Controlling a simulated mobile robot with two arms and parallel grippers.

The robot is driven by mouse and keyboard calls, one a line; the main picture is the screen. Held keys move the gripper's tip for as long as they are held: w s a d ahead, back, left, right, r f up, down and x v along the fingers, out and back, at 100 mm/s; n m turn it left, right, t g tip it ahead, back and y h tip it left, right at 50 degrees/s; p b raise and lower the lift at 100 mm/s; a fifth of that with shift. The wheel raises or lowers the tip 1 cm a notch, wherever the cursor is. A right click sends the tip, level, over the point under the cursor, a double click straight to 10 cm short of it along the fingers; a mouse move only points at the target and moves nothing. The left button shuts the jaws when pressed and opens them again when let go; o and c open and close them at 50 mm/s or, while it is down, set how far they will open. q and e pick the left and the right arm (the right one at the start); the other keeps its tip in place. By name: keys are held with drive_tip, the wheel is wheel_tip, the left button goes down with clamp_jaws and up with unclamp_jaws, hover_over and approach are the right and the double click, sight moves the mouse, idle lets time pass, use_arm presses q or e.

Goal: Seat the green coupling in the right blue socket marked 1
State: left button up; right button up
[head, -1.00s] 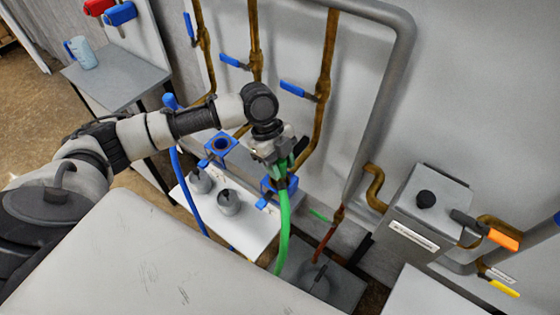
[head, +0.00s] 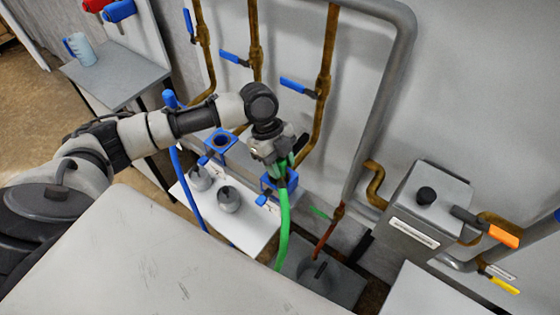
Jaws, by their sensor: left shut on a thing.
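My left gripper (head: 279,162) is shut on the green coupling (head: 282,179), which has a green hose (head: 284,225) hanging down from it. The gripper hides most of the coupling. The right blue socket (head: 267,184) is right at the coupling, partly covered by it and the gripper. I cannot tell whether the coupling is in the socket or just in front of it. The left blue socket (head: 221,142) is empty, with a dark round opening. No number mark can be read. My right gripper is not in view.
Two grey weights (head: 229,199) stand on the white shelf (head: 258,232) below the sockets. A blue hose (head: 186,195) hangs to their left. Brown pipes with blue valve handles (head: 297,88) run up the wall behind. A grey box (head: 425,210) stands at the right.

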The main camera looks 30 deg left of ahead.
use_arm(q)
drive_tip(key=o, duration=1.1)
drive_tip(key=shift+o, duration=0.2)
drive_tip(key=shift+f, duration=0.1)
drive_tip(key=b+v, duration=0.1)
drive_tip(key=v, duration=1)
drive_tip(key=shift+b, duration=0.35)
drive_tip(key=shift+f, duration=0.1)
